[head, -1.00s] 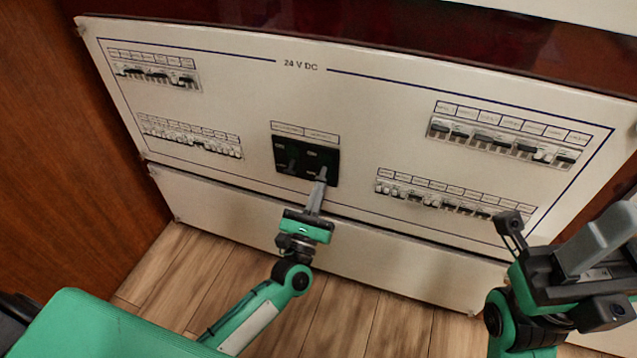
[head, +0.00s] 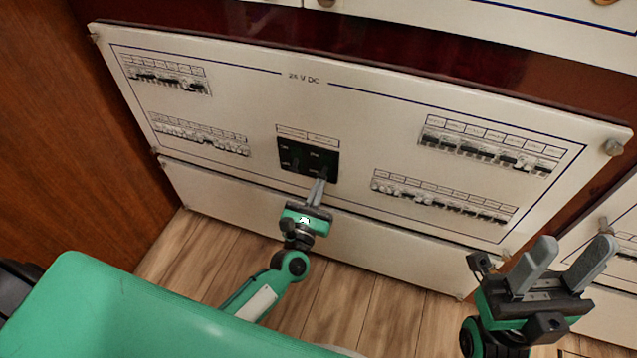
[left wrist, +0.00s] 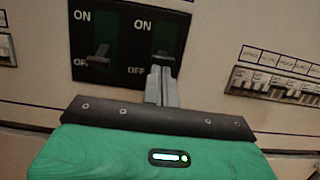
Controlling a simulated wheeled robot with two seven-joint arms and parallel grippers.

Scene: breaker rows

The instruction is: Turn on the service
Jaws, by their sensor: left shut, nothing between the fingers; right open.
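A black main switch block (head: 308,157) sits low in the middle of the 24 V DC panel (head: 345,120). In the left wrist view it has two switches marked ON above and OFF below. The left switch lever (left wrist: 99,55) sits low, near its OFF mark. The right switch lever (left wrist: 163,55) also appears low, its lower part hidden by my fingertips. My left gripper (head: 319,184) is shut and empty, its tips at the right switch; I cannot tell whether they touch the lever. My right gripper (head: 573,250) is open and empty, away from the panel at the lower right.
Small breaker rows lie at the upper left (head: 165,75), lower left (head: 200,135), upper right (head: 488,147) and lower right (head: 440,198) of the panel. Their labels are too small to read. A wooden wall (head: 50,120) stands at the left. The wooden floor (head: 380,290) is clear.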

